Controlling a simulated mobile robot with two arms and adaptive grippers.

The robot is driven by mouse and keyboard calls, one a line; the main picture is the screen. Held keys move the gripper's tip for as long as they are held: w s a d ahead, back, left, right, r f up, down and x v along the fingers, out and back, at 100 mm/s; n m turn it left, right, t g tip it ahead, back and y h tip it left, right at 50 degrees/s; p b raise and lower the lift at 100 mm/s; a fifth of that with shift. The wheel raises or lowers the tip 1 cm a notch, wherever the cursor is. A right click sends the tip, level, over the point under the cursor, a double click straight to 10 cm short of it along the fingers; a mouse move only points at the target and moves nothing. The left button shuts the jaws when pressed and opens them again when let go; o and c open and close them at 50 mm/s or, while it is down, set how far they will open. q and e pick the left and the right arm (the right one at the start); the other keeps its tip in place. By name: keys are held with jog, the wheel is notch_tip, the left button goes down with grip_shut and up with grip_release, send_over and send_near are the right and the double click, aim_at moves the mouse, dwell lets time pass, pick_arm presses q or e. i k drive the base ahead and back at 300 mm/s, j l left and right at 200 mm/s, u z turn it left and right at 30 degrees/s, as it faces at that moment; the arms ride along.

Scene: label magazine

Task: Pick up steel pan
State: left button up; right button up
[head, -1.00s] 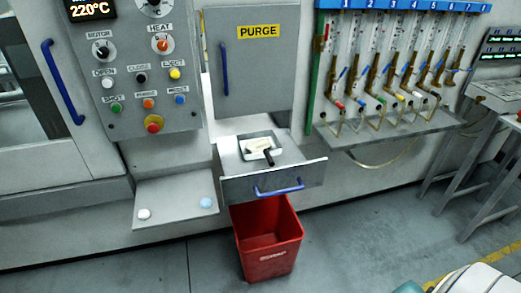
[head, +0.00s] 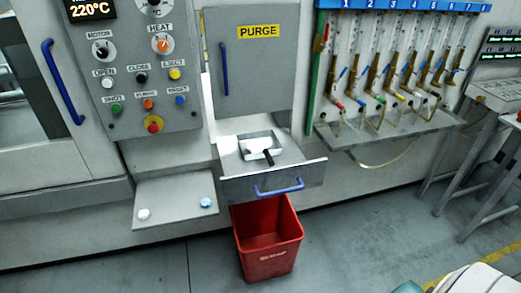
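A small square steel pan (head: 247,138) sits in the opening of a pulled-out grey drawer (head: 232,165) below the PURGE door. A short black handle (head: 267,155) sticks out from the pan toward the drawer front. A pale, whitish patch shows inside the pan, and its details are too small to tell. The drawer front carries a blue handle (head: 279,189). Neither of my grippers shows in the head view.
A red scrap bin (head: 268,262) stands on the floor below the drawer. A grey shelf with two buttons (head: 172,192) juts out at left. A numbered rack (head: 390,75) with tubes and a ledge is at right.

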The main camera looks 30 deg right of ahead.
aim_at(258, 145)
jog(key=i, duration=0.9)
